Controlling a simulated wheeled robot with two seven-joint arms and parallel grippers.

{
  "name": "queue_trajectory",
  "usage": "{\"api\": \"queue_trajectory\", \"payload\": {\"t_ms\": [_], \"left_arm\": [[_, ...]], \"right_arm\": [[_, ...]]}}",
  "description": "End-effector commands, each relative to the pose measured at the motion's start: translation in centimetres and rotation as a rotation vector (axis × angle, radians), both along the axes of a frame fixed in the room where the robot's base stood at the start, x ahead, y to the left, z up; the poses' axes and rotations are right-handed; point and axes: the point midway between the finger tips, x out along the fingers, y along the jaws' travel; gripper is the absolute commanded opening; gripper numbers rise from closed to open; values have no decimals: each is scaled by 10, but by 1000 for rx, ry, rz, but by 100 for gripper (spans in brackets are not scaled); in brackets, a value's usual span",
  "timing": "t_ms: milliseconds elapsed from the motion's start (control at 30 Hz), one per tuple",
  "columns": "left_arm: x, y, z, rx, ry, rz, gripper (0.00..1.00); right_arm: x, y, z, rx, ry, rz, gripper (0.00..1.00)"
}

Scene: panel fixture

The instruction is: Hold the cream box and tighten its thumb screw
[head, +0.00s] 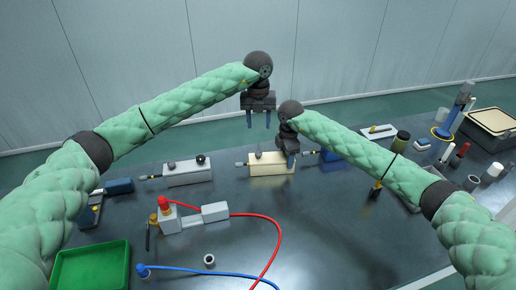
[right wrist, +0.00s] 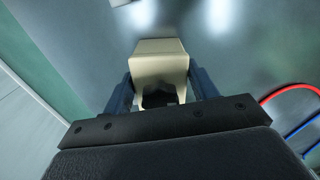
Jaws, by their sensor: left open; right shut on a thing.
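The cream box (head: 268,169) lies on the dark table, right of the middle, with a small dark knob (head: 258,154) on top near its left end. My right gripper (head: 291,162) is shut on the right part of the box. In the right wrist view the cream box (right wrist: 160,62) sits between the two blue fingers, with a dark part showing at its near end. I cannot tell which part is the thumb screw. My left gripper (head: 259,121) is open and empty, fingers down, above and behind the box.
A white box (head: 187,175) with dark knobs stands to the left. A grey fixture (head: 192,222) with a red hose (head: 272,230), a blue hose (head: 205,270) and a green tray (head: 91,270) lie in front. Bottles and a bin (head: 492,122) stand at right. The front middle is mostly clear.

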Motion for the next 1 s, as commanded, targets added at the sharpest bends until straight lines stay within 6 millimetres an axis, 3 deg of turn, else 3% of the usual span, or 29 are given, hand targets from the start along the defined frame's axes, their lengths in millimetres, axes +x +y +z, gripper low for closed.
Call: {"api": "queue_trajectory", "payload": {"t_ms": [600, 800, 1000], "left_arm": [[0, 2, 0, 13, 4, 858, 45], [0, 2, 0, 12, 5, 995, 45], [0, 2, -9, 13, 6, 1027, 45]], "right_arm": [[0, 0, 0, 0, 0, 0, 21], [0, 0, 0, 0, 0, 0, 21], [0, 0, 0, 0, 0, 0, 21]]}}
